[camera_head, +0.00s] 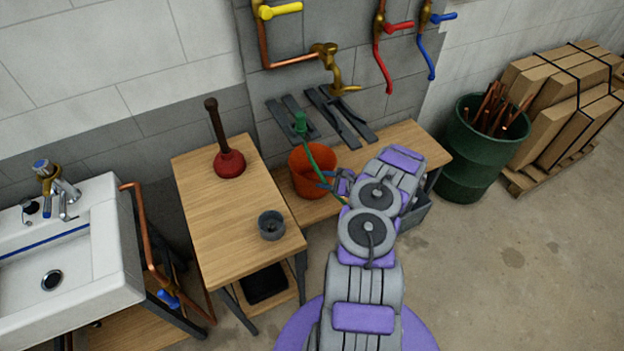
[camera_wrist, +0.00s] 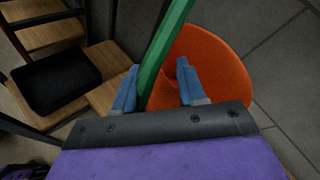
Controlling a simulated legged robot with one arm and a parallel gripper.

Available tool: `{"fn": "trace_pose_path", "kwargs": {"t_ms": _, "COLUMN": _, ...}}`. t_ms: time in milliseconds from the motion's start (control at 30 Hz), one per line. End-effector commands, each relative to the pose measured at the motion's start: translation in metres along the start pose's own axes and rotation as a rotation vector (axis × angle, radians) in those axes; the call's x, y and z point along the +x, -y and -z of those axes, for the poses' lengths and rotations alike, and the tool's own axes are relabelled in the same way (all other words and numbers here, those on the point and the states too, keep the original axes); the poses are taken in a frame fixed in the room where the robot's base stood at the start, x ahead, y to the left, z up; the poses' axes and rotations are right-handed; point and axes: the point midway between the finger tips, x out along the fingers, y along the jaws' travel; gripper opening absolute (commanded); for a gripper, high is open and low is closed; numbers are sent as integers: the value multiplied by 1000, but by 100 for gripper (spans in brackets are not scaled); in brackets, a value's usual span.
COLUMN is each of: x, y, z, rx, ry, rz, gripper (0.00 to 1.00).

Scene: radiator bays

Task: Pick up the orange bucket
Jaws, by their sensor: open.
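The orange bucket (camera_head: 308,176) stands on a low wooden bench, between the taller wooden table and my arm. It also fills the upper middle of the wrist view (camera_wrist: 222,68). My gripper (camera_head: 327,181) is at the bucket's right side in the head view. In the wrist view my gripper (camera_wrist: 158,82) has its two blue fingers spread apart. The fingers point at the bucket and overlap it in the picture; I cannot tell whether they touch it. A green rod (camera_wrist: 165,45) passes between the fingers, in front of the bucket. My arm hides part of the bench.
The wooden table (camera_head: 225,195) at left bears a red plunger (camera_head: 229,163) and a small dark cup (camera_head: 271,225). The bench (camera_head: 405,143) runs along the wall. A green barrel (camera_head: 470,160) stands at right. A black tray (camera_wrist: 55,80) lies on a shelf. Floor at lower right is clear.

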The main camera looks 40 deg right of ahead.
Motion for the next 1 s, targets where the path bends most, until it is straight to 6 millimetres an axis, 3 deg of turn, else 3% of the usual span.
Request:
{"fn": "trace_pose_path", "kwargs": {"t_ms": 267, "x": 18, "y": -2, "z": 2, "rx": 3, "ry": 3, "rz": 0, "gripper": 40}}
{"fn": "trace_pose_path", "kwargs": {"t_ms": 600, "x": 59, "y": -9, "z": -2, "rx": -1, "ry": 1, "rz": -1, "gripper": 40}}
{"fn": "trace_pose_path", "kwargs": {"t_ms": 867, "x": 62, "y": -7, "z": 0, "rx": 2, "ry": 1, "rz": 1, "gripper": 40}}
{"fn": "trace_pose_path", "kwargs": {"t_ms": 1000, "x": 61, "y": -7, "z": 0, "rx": 2, "ry": 2, "rz": 1, "gripper": 30}}
